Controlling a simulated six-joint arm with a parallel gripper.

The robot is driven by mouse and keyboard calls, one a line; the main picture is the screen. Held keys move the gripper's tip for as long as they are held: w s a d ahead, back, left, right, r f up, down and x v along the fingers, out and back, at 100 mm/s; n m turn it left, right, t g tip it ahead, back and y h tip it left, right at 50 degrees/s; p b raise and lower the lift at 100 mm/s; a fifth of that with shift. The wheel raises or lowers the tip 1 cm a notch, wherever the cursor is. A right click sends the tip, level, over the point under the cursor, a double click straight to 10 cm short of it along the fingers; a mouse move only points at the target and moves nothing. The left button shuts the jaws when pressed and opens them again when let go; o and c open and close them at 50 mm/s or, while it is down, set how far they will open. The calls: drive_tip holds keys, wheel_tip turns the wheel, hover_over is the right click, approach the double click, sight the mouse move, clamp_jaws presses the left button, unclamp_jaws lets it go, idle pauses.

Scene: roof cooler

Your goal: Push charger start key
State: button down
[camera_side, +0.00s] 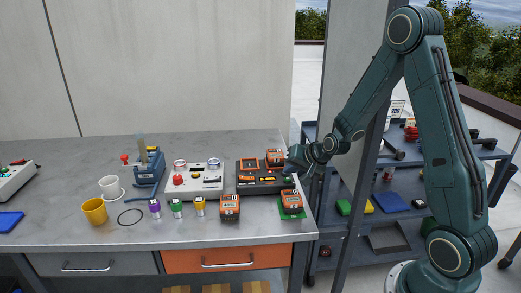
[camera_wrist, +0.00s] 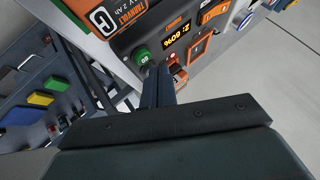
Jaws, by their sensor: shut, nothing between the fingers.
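The charger (camera_side: 250,188) is a dark box on the bench with orange-rimmed bays; one battery (camera_side: 275,157) sits in its right bay. In the wrist view the charger (camera_wrist: 124,42) shows a lit display (camera_wrist: 177,34) reading "2: 60%" and a round green key (camera_wrist: 142,56) marked GO. My gripper (camera_side: 294,164) is shut and empty at the charger's right end. In the wrist view its fingertips (camera_wrist: 158,72) lie right beside the green key, and I cannot tell whether they touch it. The key is not clearly visible in the side view.
A grey control box (camera_side: 205,189) with a red knob is to the left. Colored cylinders, a yellow mug (camera_side: 94,211) and a white cup (camera_side: 110,187) stand further left.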

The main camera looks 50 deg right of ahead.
drive_tip(key=shift+r, duration=2.5)
drive_tip(key=s+a+r+n+g+y, duration=0.1)
drive_tip(key=s+a+r+n+g, duration=0.1)
drive_tip(key=s+a+r+n, duration=0.75)
drive_tip(key=s+a, duration=0.3)
drive_tip(key=s, duration=0.5)
drive_tip(key=s+a+r+n+g, duration=0.1)
drive_tip(key=s+a+r, duration=0.3)
drive_tip(key=s, duration=0.5)
drive_tip(key=shift+s+r, duration=0.15)
drive_tip(key=shift+r, duration=0.1)
